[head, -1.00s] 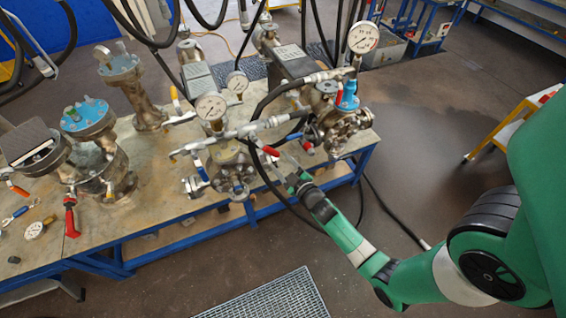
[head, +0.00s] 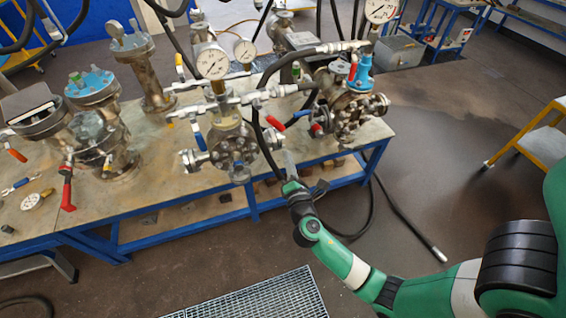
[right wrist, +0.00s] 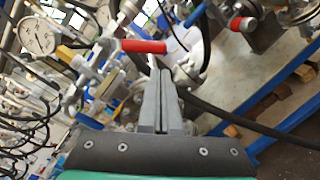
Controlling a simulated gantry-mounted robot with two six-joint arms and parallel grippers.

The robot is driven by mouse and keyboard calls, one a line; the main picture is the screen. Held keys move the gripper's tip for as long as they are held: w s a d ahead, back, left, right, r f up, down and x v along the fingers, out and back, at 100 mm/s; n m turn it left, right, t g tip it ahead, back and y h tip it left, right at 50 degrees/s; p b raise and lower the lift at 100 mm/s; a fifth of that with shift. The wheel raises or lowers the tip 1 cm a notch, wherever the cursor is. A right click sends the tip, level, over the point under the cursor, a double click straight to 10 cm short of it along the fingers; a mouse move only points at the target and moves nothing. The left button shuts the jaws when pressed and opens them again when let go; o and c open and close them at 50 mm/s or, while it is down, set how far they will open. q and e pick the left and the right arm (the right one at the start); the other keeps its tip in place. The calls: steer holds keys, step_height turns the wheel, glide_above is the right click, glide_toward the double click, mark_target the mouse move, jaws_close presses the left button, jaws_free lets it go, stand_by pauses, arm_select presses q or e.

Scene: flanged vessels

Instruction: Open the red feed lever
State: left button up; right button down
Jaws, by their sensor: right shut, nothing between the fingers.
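Several red handles show in the head view. One red lever (head: 274,123) juts from the pipework beside the middle vessel (head: 232,148), close to a black hose. A red lever also shows in the right wrist view (right wrist: 143,47), just beyond my fingertips and lying crosswise. I cannot tell which handle is the feed lever. My right gripper (head: 289,156) is shut and empty, just below and right of the middle red lever. In the right wrist view its closed fingers (right wrist: 162,76) point towards the red lever, and contact cannot be judged. My left gripper is not in view.
Vessels, gauges and valves crowd the blue-framed bench (head: 150,200). Black hoses hang around the middle vessel. Another red lever (head: 67,190) hangs at the bench's left part. A floor grating (head: 260,295) lies in front. A yellow trolley (head: 540,145) stands at the right.

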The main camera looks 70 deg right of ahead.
mark_target(271, 119)
steer(key=w+a+f+n+t+b, duration=0.1)
steer(key=w+a+f, duration=0.1)
steer(key=w+a, duration=0.15)
arm_select(q)
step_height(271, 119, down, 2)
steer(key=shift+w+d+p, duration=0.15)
steer(key=shift+p, duration=0.35)
arm_select(e)
steer(key=w+d+r, duration=0.1)
steer(key=w+d, duration=0.1)
steer(key=d, duration=0.3)
steer(key=w+d+r+y, duration=0.1)
steer(key=w+d+r, duration=0.1)
steer(key=d, duration=0.3)
steer(key=shift+w+d+t, duration=0.15)
steer(key=shift+w+t, duration=0.15)
steer(key=shift+w, duration=0.1)
